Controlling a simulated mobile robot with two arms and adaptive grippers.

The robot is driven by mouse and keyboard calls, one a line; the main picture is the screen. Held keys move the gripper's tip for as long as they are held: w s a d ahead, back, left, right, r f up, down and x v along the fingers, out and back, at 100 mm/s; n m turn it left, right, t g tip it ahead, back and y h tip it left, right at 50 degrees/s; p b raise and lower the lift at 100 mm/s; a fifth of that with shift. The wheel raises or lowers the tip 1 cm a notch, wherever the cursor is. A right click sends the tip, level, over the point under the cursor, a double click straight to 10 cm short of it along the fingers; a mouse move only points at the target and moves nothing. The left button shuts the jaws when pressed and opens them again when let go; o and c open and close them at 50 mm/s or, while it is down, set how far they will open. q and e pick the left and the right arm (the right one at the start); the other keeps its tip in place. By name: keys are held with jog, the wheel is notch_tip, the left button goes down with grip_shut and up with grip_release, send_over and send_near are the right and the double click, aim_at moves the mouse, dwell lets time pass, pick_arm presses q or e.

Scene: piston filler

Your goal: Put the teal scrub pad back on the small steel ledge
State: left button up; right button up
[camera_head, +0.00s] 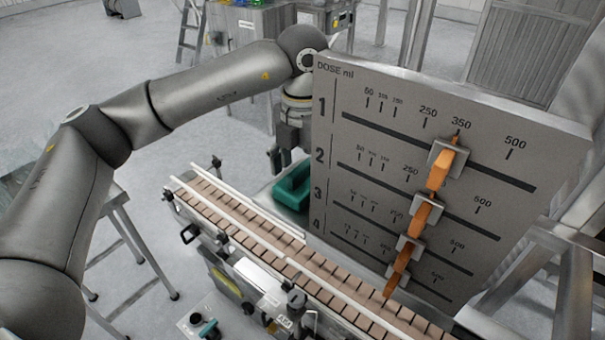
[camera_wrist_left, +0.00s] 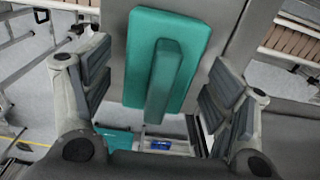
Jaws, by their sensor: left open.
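The teal scrub pad (camera_head: 293,187) is beyond the conveyor, beside the left edge of the dose panel, which hides part of it. In the left wrist view the pad (camera_wrist_left: 140,60) shows as a flat teal block with a raised teal handle (camera_wrist_left: 164,80) along its middle. My left gripper (camera_head: 284,155) is just above the pad in the head view. In the wrist view its two grey fingers (camera_wrist_left: 156,72) are open, one on each side of the handle, with gaps between. I cannot make out the small steel ledge clearly. My right gripper is not in view.
The large dose panel (camera_head: 415,95) with several orange pointers stands close to the right of my left gripper. The conveyor (camera_head: 240,215) with white guide rails runs in front of the pad. A stepped metal stand (camera_head: 125,240) is at left.

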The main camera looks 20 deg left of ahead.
aim_at(303, 166)
pick_arm(q)
notch_tip(303, 166, up, 10)
jog(key=shift+r+b, duration=0.1)
jog(key=shift+b, duration=0.85)
jog(key=shift+r, duration=0.55)
